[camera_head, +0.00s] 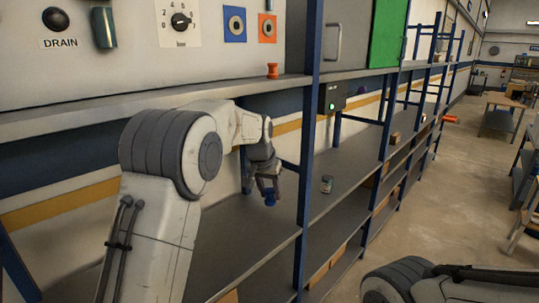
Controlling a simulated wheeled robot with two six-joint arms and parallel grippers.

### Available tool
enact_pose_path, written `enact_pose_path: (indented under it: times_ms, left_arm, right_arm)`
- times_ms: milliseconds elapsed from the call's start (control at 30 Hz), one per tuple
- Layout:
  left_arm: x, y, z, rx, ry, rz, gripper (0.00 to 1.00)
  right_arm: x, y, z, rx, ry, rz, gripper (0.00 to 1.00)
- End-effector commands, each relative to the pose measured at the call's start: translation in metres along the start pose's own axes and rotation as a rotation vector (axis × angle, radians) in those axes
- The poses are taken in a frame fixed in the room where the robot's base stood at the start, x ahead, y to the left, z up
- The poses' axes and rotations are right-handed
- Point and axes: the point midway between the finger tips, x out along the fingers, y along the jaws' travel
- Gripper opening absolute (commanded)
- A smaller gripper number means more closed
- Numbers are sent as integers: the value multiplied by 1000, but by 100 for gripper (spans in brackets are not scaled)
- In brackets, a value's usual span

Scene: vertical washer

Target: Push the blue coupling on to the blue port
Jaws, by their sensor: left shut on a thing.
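The blue port (235,24) is a round ring on a blue square plate on the wall panel at the top. My left gripper (268,190) is low over the dark shelf, below and a little right of the port. It is shut on a small blue coupling (270,199); the fingers hide part of it. The coupling is well apart from the port. My right gripper is not in view; only part of my right arm shows at the bottom right.
An orange port (267,28) is beside the blue one. An orange-red coupling (272,71) stands on the upper ledge (200,100) below it. A blue rack post (311,110) rises just right of my left gripper. A small jar (327,184) stands on the shelf beyond.

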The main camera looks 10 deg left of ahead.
Motion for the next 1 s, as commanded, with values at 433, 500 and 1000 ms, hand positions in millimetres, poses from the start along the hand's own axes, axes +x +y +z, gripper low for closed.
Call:
enact_pose_path:
  times_ms: [433, 500, 1000]
  left_arm:
    - [242, -16, 139, -54, -15, -46, 0]
    - [272, -17, 169, -61, -15, -51, 0]
    - [373, -12, 349, -94, 0, -61, 0]
  right_arm:
    - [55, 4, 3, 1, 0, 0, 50]
    - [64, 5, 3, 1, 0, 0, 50]
    - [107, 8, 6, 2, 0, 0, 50]
